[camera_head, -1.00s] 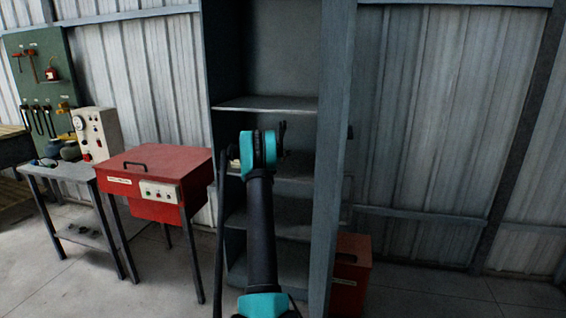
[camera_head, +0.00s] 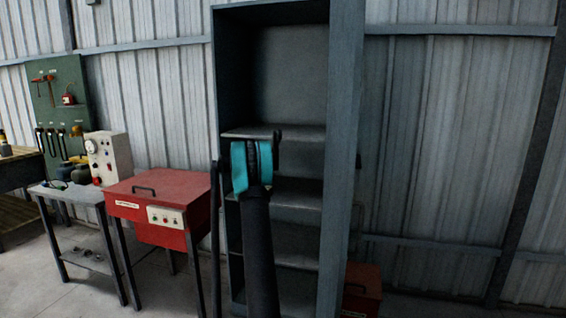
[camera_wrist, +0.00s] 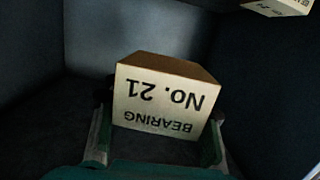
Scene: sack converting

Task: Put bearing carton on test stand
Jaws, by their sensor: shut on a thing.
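The bearing carton (camera_wrist: 158,103) is a tan box with a white face printed "BEARING No. 21", upside down in the wrist view. My gripper (camera_wrist: 160,125) is shut on it, one finger at each side. In the head view my gripper (camera_head: 264,150) is in front of the open shelf cabinet; the carton is hidden there. A grey table (camera_head: 62,194) at the left carries a white box with a dial and knobs (camera_head: 108,157). I cannot tell for sure whether this is the test stand.
The tall grey shelf cabinet (camera_head: 342,130) has side walls close to my arm. Another labelled carton (camera_wrist: 280,6) shows at the wrist view's upper right. A red machine on legs (camera_head: 160,205) stands between table and cabinet. A red bin (camera_head: 362,290) stands right of the cabinet.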

